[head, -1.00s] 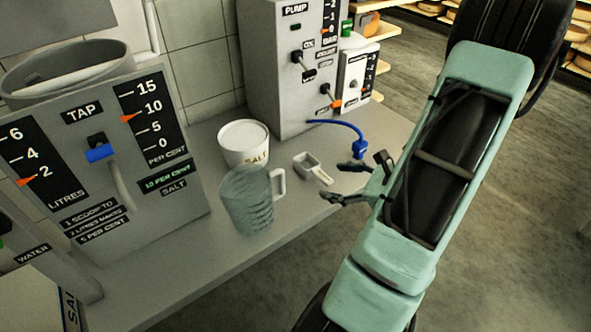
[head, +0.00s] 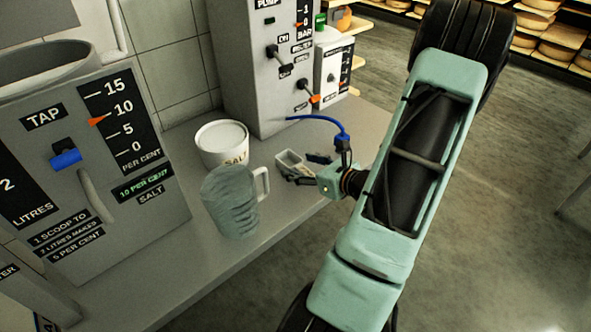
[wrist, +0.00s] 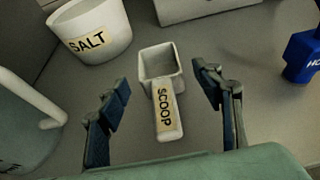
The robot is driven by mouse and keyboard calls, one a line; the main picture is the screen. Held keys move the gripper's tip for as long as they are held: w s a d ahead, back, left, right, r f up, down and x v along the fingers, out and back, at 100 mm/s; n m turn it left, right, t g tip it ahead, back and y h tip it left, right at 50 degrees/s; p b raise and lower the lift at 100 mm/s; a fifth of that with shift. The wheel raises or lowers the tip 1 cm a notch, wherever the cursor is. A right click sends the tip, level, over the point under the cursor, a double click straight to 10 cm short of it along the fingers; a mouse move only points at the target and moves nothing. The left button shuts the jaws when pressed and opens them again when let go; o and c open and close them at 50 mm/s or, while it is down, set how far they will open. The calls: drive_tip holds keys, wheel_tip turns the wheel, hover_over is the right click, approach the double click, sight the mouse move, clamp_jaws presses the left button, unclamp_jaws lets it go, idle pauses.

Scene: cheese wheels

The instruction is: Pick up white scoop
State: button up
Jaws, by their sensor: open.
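The white scoop (wrist: 165,107) lies on the grey counter in the wrist view, its square cup away from me and its handle, labelled SCOOP, toward me. It also shows in the head view (head: 288,160), its handle partly hidden by my fingers. My gripper (wrist: 165,94) is open, with one finger on each side of the scoop's handle and a gap on both sides. In the head view my gripper (head: 303,169) is low over the counter at the scoop. I cannot tell its exact height above the counter.
A white salt tub (head: 222,146) and a clear jug (head: 231,203) stand left of the scoop. A blue hose end (head: 342,140) lies behind my gripper, and a grey pump panel (head: 262,75) stands at the back. The counter (head: 185,285) is bare at the front.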

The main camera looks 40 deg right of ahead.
drive_tip(key=shift+x, duration=0.95)
drive_tip(key=shift+c, duration=0.3)
drive_tip(key=c, duration=1.2)
drive_tip(key=shift+r, duration=0.1)
